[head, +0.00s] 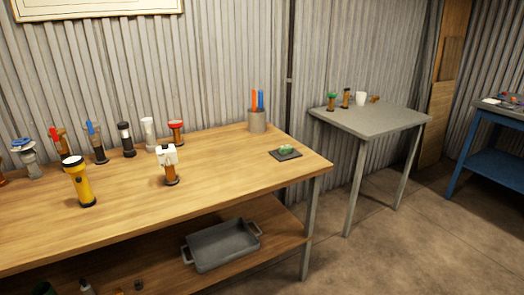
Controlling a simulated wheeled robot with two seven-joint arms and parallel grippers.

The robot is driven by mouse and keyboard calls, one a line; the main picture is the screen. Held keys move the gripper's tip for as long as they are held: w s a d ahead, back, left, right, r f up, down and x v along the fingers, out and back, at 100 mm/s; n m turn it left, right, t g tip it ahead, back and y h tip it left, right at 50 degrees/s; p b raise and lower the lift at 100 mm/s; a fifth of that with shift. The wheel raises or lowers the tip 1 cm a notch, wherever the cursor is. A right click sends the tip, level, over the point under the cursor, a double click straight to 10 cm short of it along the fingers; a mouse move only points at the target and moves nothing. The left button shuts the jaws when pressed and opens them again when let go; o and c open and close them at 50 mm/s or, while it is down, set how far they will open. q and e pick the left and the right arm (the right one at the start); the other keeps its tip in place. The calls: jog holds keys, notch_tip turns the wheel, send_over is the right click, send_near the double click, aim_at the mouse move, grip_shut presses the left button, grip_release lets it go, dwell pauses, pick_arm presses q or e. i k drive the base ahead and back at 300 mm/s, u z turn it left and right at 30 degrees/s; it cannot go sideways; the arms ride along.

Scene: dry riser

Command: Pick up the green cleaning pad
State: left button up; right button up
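The green cleaning pad (286,149) is a small green block. It lies on a dark square mat (279,156) near the right end of the wooden workbench (225,187). Nothing covers it from above. Neither of my grippers shows in the head view.
A white-topped brass fitting (168,166), a yellow flashlight (77,182) and several valves stand further left. A grey tray (222,246) sits on the lower shelf. A grey table (375,123) stands right.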

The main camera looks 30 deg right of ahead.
aim_at(286, 149)
jog(key=z, duration=1.25)
jog(key=i, duration=0.95)
